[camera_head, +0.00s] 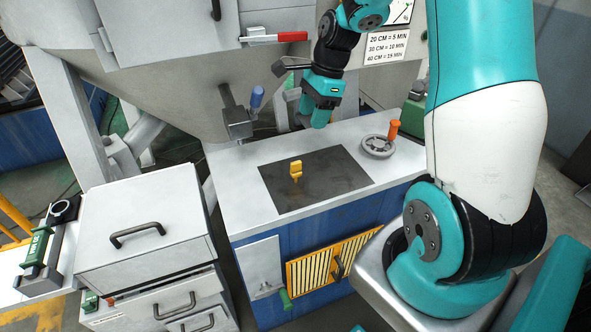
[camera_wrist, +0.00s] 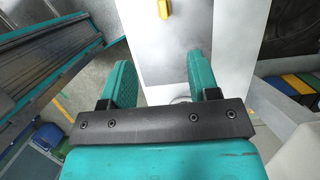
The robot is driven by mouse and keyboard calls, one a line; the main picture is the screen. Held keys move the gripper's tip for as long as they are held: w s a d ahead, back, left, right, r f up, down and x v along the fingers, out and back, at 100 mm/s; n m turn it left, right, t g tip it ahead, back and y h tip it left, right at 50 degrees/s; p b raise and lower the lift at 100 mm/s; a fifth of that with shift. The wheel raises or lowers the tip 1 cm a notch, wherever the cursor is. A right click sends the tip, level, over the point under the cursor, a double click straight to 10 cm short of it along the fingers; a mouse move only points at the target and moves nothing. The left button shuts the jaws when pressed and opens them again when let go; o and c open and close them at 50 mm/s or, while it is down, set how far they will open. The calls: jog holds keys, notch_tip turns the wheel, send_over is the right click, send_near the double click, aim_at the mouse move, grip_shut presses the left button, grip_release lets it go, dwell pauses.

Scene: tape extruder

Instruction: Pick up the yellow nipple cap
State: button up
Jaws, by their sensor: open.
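The yellow nipple cap (camera_head: 296,170) stands on the dark square plate (camera_head: 340,178) set in the white worktop. In the wrist view the yellow cap (camera_wrist: 164,9) shows at the top edge, partly cut off, beyond the fingertips. My gripper (camera_head: 318,112) hangs above the worktop, behind and to the right of the cap, apart from it. In the wrist view my gripper (camera_wrist: 160,72) has two teal fingers spread apart with nothing between them.
A handwheel with an orange knob (camera_head: 393,129) sits at the worktop's right. A blue-handled valve (camera_head: 257,97) hangs at the left under the hopper. A red-handled lever (camera_head: 290,37) is above. A grey drawer cabinet (camera_head: 140,205) stands at the left. The plate around the cap is clear.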

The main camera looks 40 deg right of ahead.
aim_at(296, 162)
jog(key=x, duration=1.1)
jog(key=shift+a+f+p, duration=0.15)
jog(key=shift+f+p, duration=0.15)
jog(key=shift+p, duration=0.05)
jog(key=shift+w+p+x, duration=0.15)
jog(key=shift+p+x, duration=0.1)
jog(key=shift+x, duration=1.05)
jog(key=shift+w+p+x, duration=0.2)
jog(key=shift+p+x, duration=0.05)
jog(key=shift+x, duration=1.05)
jog(key=c, duration=1)
